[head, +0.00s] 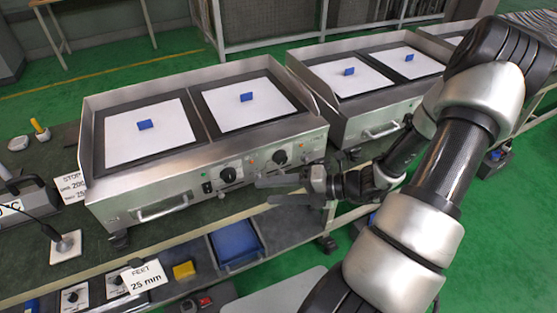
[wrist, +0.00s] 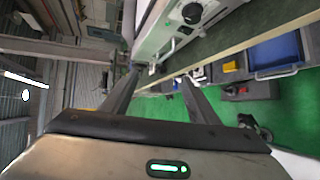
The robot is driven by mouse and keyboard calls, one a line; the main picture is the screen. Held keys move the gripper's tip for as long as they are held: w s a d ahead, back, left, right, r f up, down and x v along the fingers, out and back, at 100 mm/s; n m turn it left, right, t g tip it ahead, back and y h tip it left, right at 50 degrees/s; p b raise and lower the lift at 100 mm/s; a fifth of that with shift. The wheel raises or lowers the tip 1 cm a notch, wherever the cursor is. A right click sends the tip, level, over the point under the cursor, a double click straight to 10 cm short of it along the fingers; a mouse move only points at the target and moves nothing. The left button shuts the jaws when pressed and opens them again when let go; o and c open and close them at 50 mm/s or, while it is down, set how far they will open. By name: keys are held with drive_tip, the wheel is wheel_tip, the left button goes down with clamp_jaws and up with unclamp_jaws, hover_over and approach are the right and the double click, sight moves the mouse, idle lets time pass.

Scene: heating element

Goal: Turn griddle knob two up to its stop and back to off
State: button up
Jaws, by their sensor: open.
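The near griddle (head: 150,185) has two black knobs on its front panel, a left knob (head: 228,174) and a right knob (head: 280,157). I cannot read which is numbered two. My gripper (head: 264,190) is in front of the panel, below and between the knobs, its fingers pointing left and apart from both. It is open with nothing between the fingers. In the wrist view the open fingers (wrist: 159,77) point past the panel, and one black knob (wrist: 192,12) shows at the top edge; I cannot tell which one.
White sheets with blue blocks (head: 145,125) lie on the griddle plates. A second griddle (head: 372,115) stands to the right. Below the bench are a blue bin (head: 236,243) and a yellow block (head: 183,270). A bench edge runs just under the gripper.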

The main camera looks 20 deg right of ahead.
drive_tip(key=w+d+f+m+t+h+b, duration=0.1)
drive_tip(key=d+f+m+t+h+b, duration=0.15)
drive_tip(key=d+f+m+t, duration=0.6)
drive_tip(key=m+t+h, duration=0.1)
drive_tip(key=m+h, duration=0.6)
drive_tip(key=m, duration=0.9)
approach(283, 160)
drive_tip(key=w+b, duration=0.1)
drive_tip(key=w, duration=0.2)
drive_tip(key=w+b, duration=0.1)
drive_tip(key=w, duration=0.1)
drive_tip(key=w+a+b, duration=0.1)
drive_tip(key=w, duration=0.2)
drive_tip(key=shift+w+a+f, duration=0.1)
drive_tip(key=shift+w+f, duration=0.1)
drive_tip(key=shift+w, duration=0.15)
drive_tip(key=c, duration=1)
